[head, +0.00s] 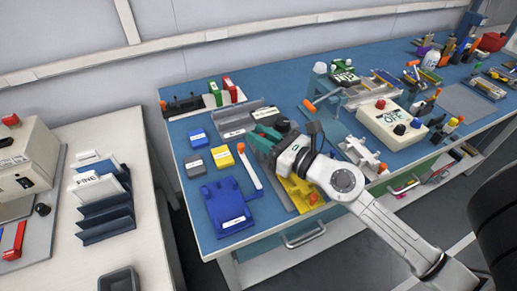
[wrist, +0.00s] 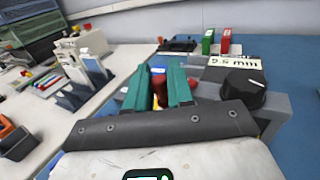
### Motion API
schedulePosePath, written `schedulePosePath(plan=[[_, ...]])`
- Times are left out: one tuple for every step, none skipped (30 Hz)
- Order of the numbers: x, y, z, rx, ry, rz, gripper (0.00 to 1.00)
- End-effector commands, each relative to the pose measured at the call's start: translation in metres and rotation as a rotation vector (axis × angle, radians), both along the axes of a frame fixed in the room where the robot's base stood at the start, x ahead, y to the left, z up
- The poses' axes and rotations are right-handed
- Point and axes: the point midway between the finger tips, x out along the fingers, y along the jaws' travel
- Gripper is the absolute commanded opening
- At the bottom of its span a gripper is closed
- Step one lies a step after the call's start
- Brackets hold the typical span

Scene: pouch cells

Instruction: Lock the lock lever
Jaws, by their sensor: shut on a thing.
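My gripper (wrist: 158,78) has two teal fingers, shut on a red handle (wrist: 158,88) that shows between them in the wrist view. The handle looks like that of the lock lever, but its lower part and base are hidden by the fingers and the dark gripper bar. In the head view my gripper (head: 262,142) is low over the blue table, beside a grey block (head: 232,131). The head view hides the handle behind the fingers and wrist. A black knob (wrist: 243,92) and a "9.5 mm" label (wrist: 233,63) are just right of the fingers.
A blue fixture (head: 228,205), a yellow block (head: 222,157) and a white bar with an orange tip (head: 249,168) lie left of my gripper. A yellow fixture (head: 301,193) is under my wrist. A control box (head: 392,124) marked OFF stands to the right.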

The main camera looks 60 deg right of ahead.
Motion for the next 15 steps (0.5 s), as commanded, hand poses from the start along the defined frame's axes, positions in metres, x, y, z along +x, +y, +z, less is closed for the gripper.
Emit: schedulePosePath(plan=[[-0.0007,-0.0002,-0.0059,-0.002,0.000,0.020,0.00],[-0.0011,-0.0005,-0.0055,-0.003,0.001,0.031,0.00],[-0.0014,-0.0005,-0.0050,-0.002,0.001,0.044,0.00],[-0.0017,-0.0009,-0.0048,-0.002,0.002,0.053,0.00],[-0.0021,-0.0012,-0.0045,-0.002,0.002,0.060,0.00],[-0.0023,-0.0014,-0.0041,-0.001,0.002,0.069,0.00],[-0.0025,-0.0016,-0.0038,-0.001,0.003,0.075,0.00],[-0.0026,-0.0018,-0.0034,-0.001,0.003,0.081,0.00],[-0.0028,-0.0018,-0.0030,0.000,0.003,0.086,0.00],[-0.0030,-0.0019,-0.0027,0.000,0.003,0.090,0.00],[-0.0031,-0.0021,-0.0024,0.000,0.003,0.092,0.00],[-0.0033,-0.0024,-0.0021,0.000,0.003,0.095,0.00],[-0.0034,-0.0025,-0.0019,0.000,0.003,0.097,0.00],[-0.0035,-0.0026,-0.0017,0.000,0.004,0.098,0.00],[-0.0036,-0.0026,-0.0015,0.000,0.004,0.099,0.00]])
